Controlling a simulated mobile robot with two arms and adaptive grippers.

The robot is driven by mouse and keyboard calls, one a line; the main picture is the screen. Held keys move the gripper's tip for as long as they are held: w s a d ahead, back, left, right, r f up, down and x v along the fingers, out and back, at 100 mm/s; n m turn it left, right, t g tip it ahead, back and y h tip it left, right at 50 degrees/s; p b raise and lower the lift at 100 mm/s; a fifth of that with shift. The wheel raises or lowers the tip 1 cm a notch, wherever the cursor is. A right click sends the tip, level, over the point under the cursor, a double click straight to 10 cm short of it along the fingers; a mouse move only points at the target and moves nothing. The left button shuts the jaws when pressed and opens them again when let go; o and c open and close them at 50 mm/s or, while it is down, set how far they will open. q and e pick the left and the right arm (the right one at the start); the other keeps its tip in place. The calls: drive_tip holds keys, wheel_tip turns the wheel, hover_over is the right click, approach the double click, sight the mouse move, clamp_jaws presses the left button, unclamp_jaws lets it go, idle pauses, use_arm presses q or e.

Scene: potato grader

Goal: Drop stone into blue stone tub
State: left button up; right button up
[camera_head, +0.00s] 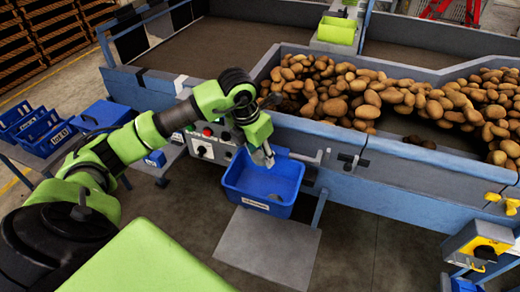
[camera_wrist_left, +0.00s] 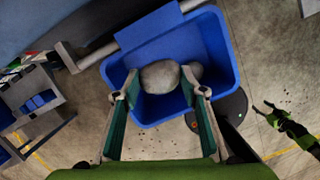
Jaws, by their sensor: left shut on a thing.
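The blue stone tub (camera_head: 262,186) hangs at the front of the grader, below my left gripper (camera_head: 264,157). The gripper points down over the tub's back part. In the left wrist view, a grey rounded stone (camera_wrist_left: 160,76) sits between the fingertips of my left gripper (camera_wrist_left: 161,92), with the blue tub (camera_wrist_left: 217,45) below it. In the head view, a grey stone (camera_head: 276,197) lies on the tub floor. The held stone is mostly hidden there by the fingers.
Potatoes (camera_head: 365,97) heap on the grader bed to the right, with a dark clod (camera_head: 419,141) near its front rail. A control box (camera_head: 207,142) with buttons is left of the tub. Blue crates (camera_head: 45,133) stand far left. A yellow-faced box (camera_head: 484,247) is at lower right.

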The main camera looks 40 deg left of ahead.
use_arm(q)
drive_tip(key=shift+f, duration=0.2)
drive_tip(key=o, duration=1.3)
drive_tip(key=shift+s, duration=0.1)
use_arm(e)
drive_tip(key=shift+w+a+f, duration=0.1)
drive_tip(key=shift+w+a, duration=0.15)
drive_tip(key=shift+w, duration=0.3)
use_arm(q)
drive_tip(key=v, duration=1.2)
use_arm(e)
drive_tip(key=shift+w, duration=0.2)
use_arm(q)
drive_tip(key=shift+f, duration=0.1)
use_arm(e)
drive_tip(key=shift+s, duration=0.1)
